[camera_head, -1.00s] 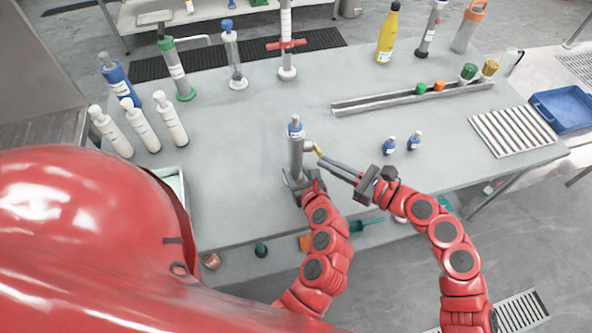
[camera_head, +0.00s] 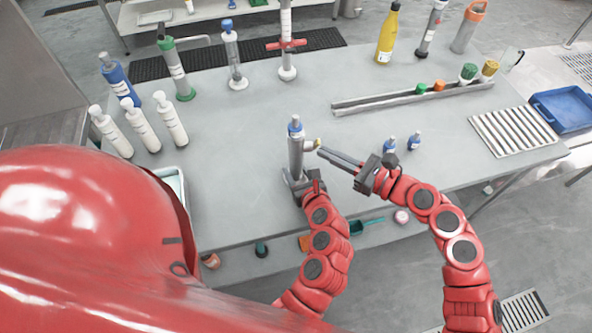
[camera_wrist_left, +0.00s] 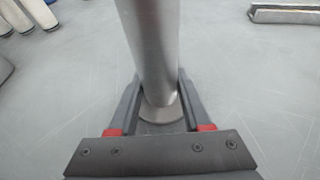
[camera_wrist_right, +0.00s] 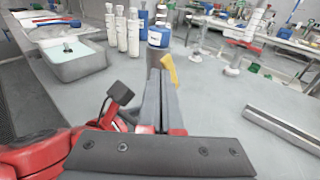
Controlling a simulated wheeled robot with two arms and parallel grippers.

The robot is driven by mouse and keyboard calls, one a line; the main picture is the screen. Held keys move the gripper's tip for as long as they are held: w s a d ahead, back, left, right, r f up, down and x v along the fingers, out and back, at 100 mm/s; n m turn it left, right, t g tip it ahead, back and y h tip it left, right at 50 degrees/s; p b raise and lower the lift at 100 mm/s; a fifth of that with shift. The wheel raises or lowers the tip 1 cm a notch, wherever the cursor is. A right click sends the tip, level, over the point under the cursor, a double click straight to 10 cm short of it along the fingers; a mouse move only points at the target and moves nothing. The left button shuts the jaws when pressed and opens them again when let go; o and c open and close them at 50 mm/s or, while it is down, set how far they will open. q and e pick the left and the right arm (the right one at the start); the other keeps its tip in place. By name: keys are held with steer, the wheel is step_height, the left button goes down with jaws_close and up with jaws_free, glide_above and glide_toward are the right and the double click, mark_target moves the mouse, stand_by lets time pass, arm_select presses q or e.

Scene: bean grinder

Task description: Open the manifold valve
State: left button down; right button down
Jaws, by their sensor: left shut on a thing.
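The manifold is an upright grey cylinder (camera_head: 296,155) with a blue top, standing near the table's front edge; its blue top shows in the right wrist view (camera_wrist_right: 158,37). A small yellow valve handle (camera_head: 317,143) sticks out from its right side. My left gripper (camera_head: 296,180) is shut around the lower part of the cylinder, one finger on each side. My right gripper (camera_head: 322,152) has its fingers together, with the tips close beside the yellow handle, which shows just beyond them in the right wrist view (camera_wrist_right: 170,68). Whether they touch is unclear.
Two small blue-capped bottles (camera_head: 389,146) (camera_head: 414,140) stand just right of the right fingers. A long metal rail (camera_head: 375,104) lies behind. Several white bottles (camera_head: 139,126) stand at the left. The table (camera_head: 245,130) is clear around the manifold.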

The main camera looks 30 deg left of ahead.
steer(key=shift+w+a+r, duration=0.1)
steer(key=shift+r, duration=0.05)
steer(key=shift+w+a+r, duration=0.4)
steer(key=shift+w+r, duration=0.05)
steer(key=shift+w, duration=0.05)
stand_by(0.5)
steer(key=shift+s+d+r, duration=0.1)
steer(key=shift+s+d, duration=0.55)
steer(key=shift+s, duration=0.2)
steer(key=shift+s+d, duration=0.6)
steer(key=shift+s, duration=0.25)
steer(key=v, duration=1.2)
